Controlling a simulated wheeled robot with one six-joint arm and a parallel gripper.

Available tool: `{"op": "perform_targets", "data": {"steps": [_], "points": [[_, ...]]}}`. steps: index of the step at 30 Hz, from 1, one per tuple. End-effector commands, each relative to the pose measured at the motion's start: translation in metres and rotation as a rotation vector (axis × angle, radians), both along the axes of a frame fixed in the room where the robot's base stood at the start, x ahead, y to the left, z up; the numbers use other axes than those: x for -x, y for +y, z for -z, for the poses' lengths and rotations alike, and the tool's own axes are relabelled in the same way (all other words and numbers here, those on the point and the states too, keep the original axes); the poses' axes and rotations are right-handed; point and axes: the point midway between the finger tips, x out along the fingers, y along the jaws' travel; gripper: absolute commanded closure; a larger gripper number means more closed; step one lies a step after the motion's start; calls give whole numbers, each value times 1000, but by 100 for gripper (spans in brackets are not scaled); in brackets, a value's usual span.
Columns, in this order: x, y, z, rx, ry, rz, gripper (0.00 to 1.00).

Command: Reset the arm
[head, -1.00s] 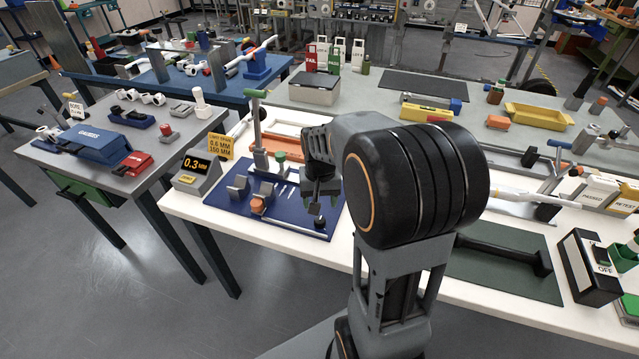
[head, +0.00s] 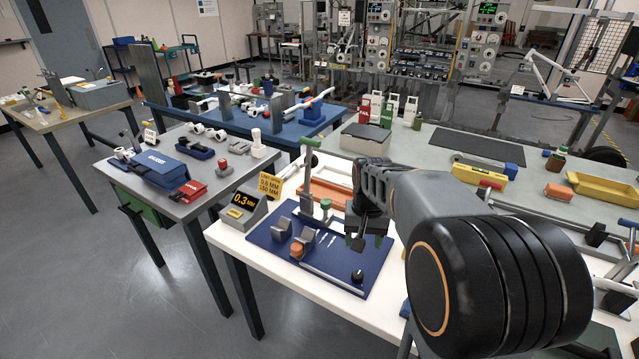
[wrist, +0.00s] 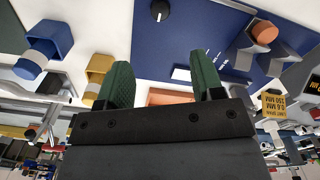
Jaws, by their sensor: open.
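My gripper (head: 364,243) hangs above the right part of the blue fixture mat (head: 268,237) on the white table, in the head view. In the wrist view its two green-padded fingers (wrist: 157,85) stand apart with nothing between them. My arm comes in from the lower right of the head view and is bent at the wrist. On the mat are grey V-blocks, an orange cylinder (head: 297,250), a long light rod (head: 333,280) and a black knob (head: 357,276). The knob also shows in the wrist view (wrist: 160,10), apart from the fingers.
A gauge box reading 0.3 MM (head: 242,204) stands at the mat's left, beside a yellow sign (head: 269,186). A green-handled upright stand (head: 308,180) rises behind the mat. An orange tray (head: 328,191) lies behind it. Floor at the lower left is clear.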

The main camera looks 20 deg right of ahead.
Motion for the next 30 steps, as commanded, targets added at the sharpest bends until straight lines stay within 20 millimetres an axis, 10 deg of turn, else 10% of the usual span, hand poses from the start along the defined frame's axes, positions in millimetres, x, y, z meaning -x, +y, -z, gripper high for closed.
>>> {"op": "perform_targets", "data": {"steps": [6, 18, 30], "points": [[12, 4, 13, 3, -17, -75, 39], [90, 69, -26, 54, -238, -367, 39], [101, 87, -46, 60, -314, -428, 39]]}}
